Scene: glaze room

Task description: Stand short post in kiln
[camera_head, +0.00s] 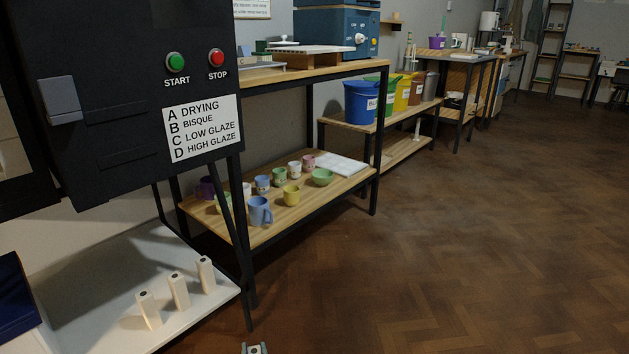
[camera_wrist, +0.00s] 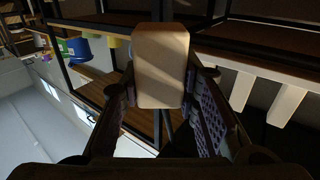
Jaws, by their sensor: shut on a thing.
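The black kiln (camera_head: 120,90) fills the upper left of the head view, with a green START button, a red STOP button and a lettered label. At its left edge a pale brick-like lining shows; most of its inside is hidden. My gripper (camera_wrist: 162,85) is shut on a short cream post (camera_wrist: 162,65), gripped from both sides in the middle of the wrist view. The post's broad pale face points at the camera, and its far end is hidden. Several white posts, including a near one (camera_head: 149,310), stand on a white lower shelf (camera_head: 110,265) below the kiln.
Two pale bars (camera_wrist: 243,90) stand at the right of the wrist view beside dark frames. A wooden rack (camera_head: 310,195) with mugs and bowls is right of the kiln. Coloured buckets (camera_head: 361,102) stand beyond. The wooden floor (camera_head: 450,250) at right is clear.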

